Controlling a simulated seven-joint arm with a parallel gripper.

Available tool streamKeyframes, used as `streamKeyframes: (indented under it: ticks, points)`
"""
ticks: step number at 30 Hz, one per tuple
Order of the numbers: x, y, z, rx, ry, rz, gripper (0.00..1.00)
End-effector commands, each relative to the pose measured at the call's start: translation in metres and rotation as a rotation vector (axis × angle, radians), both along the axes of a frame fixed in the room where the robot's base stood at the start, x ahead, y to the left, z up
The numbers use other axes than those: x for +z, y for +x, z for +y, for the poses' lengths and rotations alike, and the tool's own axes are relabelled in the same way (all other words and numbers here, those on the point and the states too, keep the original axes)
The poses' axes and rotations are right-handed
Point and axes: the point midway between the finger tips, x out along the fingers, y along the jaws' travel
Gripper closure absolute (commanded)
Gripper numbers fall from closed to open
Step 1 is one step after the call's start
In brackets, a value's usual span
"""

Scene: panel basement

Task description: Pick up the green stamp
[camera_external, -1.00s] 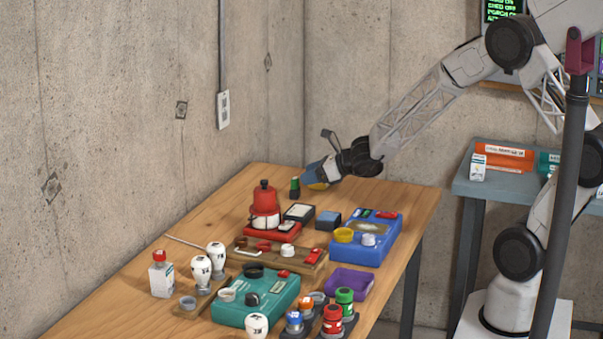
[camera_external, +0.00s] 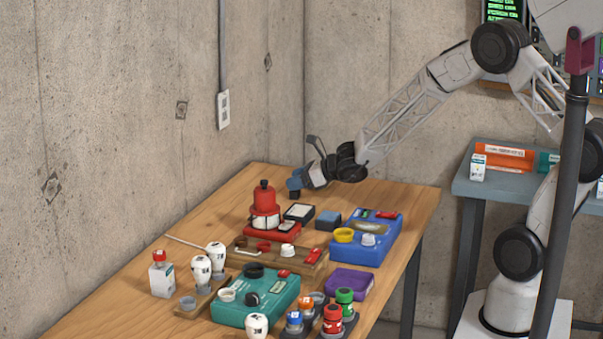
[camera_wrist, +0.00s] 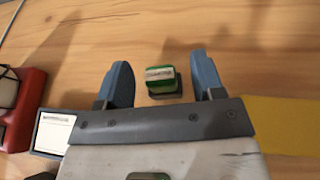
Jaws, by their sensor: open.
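The green stamp (camera_wrist: 162,80) stands on the wooden table in the wrist view, a green top with a pale label over a dark base. My gripper (camera_wrist: 162,82) is open, with one blue finger to the left of the stamp and one to the right, and gaps show on both sides. In the external view my gripper (camera_external: 295,188) is low at the far end of the table and hides the stamp.
A red device (camera_external: 264,208) and a white-topped black pad (camera_external: 299,212) stand close in front of my gripper. A blue box (camera_external: 367,238) and a small blue-grey block (camera_external: 328,219) lie to the right. Bare wood (camera_external: 400,192) shows at the table's far right.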

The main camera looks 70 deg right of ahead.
Motion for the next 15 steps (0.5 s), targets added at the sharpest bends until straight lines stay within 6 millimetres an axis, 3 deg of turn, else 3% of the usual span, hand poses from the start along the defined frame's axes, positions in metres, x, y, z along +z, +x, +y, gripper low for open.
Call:
streamKeyframes:
  ticks: [6,15]
  points:
    - [-0.008,0.02,0.003,0.0,-0.001,0.0,0.38]
    - [-0.011,0.026,0.003,-0.001,0.0,-0.001,0.38]
